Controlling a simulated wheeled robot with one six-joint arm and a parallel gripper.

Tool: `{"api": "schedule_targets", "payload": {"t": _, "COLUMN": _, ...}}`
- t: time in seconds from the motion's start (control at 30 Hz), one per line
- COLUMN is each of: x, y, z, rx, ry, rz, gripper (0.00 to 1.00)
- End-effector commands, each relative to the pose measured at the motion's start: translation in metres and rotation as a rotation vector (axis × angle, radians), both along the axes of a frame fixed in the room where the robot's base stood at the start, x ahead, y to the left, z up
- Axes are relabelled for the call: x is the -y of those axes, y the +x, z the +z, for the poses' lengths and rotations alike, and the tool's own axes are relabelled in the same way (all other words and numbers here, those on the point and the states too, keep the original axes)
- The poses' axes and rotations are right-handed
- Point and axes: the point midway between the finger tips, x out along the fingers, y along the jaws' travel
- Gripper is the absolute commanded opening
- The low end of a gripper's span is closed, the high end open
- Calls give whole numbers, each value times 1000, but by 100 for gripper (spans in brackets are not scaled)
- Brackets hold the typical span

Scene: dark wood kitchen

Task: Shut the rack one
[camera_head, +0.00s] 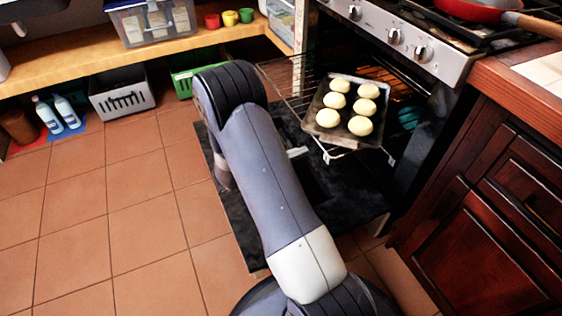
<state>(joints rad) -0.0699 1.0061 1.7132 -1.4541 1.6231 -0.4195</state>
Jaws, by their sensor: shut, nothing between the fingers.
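The oven rack (284,78) is a wire shelf pulled partly out of the oven. Its front edge juts out over the lowered oven door (350,199). A dark baking tray (343,137) with several pale round buns (328,118) lies on the rack. The oven opening (405,93) is lit with an orange glow inside. My arm reaches out over the door, to the left of the tray, and bends downward at its far end. My gripper is not visible; the arm hides part of the rack and door.
A stove top with a red pan (482,10) is above the oven. A wooden cabinet (478,238) stands at right. A low shelf (115,54) runs along the back left, with bins (122,99) and bottles (66,111) under it. The tiled floor at left is clear.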

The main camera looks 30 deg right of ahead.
Motion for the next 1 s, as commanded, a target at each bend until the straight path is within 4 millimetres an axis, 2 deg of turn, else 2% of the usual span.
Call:
{"api": "schedule_targets", "payload": {"t": 0.1, "x": 19, "y": -2, "z": -2, "rx": 2, "ry": 0, "rz": -4, "gripper": 0}}
{"api": "schedule_targets", "payload": {"t": 0.23, "x": 31, "y": -2, "z": -1, "rx": 1, "ry": 1, "rz": -2, "gripper": 0}}
{"api": "schedule_targets", "payload": {"t": 0.77, "x": 37, "y": -2, "z": 0, "rx": 0, "ry": 0, "rz": 0, "gripper": 0}}
{"api": "schedule_targets", "payload": {"t": 0.87, "x": 42, "y": -3, "z": 1, "rx": 0, "ry": 0, "rz": -2, "gripper": 0}}
{"api": "schedule_targets", "payload": {"t": 1.0, "x": 59, "y": -4, "z": 1, "rx": 0, "ry": 1, "rz": -4, "gripper": 0}}
